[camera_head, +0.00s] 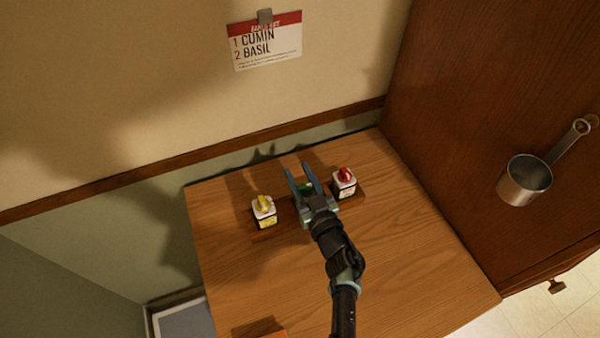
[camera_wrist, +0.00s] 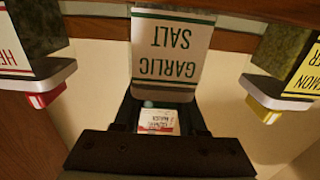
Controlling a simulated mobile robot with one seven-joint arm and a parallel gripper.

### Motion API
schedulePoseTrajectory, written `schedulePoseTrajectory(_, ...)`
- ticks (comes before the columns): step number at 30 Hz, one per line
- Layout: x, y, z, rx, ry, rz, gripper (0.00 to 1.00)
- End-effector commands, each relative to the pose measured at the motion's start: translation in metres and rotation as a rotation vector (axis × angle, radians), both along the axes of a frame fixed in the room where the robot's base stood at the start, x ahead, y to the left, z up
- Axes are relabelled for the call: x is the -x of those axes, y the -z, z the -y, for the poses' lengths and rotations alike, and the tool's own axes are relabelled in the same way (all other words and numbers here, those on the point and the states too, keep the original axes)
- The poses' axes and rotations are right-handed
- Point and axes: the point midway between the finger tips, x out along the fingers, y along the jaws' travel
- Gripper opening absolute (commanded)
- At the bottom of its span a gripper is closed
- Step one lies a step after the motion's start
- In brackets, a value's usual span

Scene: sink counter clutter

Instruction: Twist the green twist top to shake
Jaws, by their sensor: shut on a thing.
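The green twist top (camera_head: 305,187) shows as a small patch between the fingers of my gripper (camera_head: 299,168) in the head view. It belongs to the middle jar, whose label (camera_wrist: 172,48) reads "GARLIC SALT" upside down in the wrist view. My gripper (camera_wrist: 163,112) has a finger on each side of this top and is shut on it. The fingers hide most of the top, so its turn cannot be told. The jar stands between its two neighbours.
A yellow-topped jar (camera_head: 264,212) stands close on the left and a red-topped jar (camera_head: 343,183) close on the right, on a wooden rack (camera_head: 287,228). A card (camera_head: 267,42) on the wall reads "CUMIN, BASIL". A pot (camera_head: 526,180) hangs right. The front counter (camera_head: 400,240) is mostly clear.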

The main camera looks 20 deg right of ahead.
Motion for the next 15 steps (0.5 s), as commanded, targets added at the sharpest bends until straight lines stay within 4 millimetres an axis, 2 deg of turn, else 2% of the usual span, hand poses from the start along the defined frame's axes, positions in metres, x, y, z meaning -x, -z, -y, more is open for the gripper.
schedulePoseTrajectory(6, 0.0003, 0.0011, -0.0005, -0.002, 0.0, -0.002, 0.0)
schedulePoseTrajectory(7, 0.0003, 0.0011, -0.0005, -0.002, 0.0, -0.002, 0.46)
schedulePoseTrajectory(11, 0.0003, 0.001, -0.0004, -0.001, 0.0, -0.002, 0.69)
schedulePoseTrajectory(15, 0.0002, 0.0007, -0.0003, -0.001, 0.001, -0.001, 0.71)
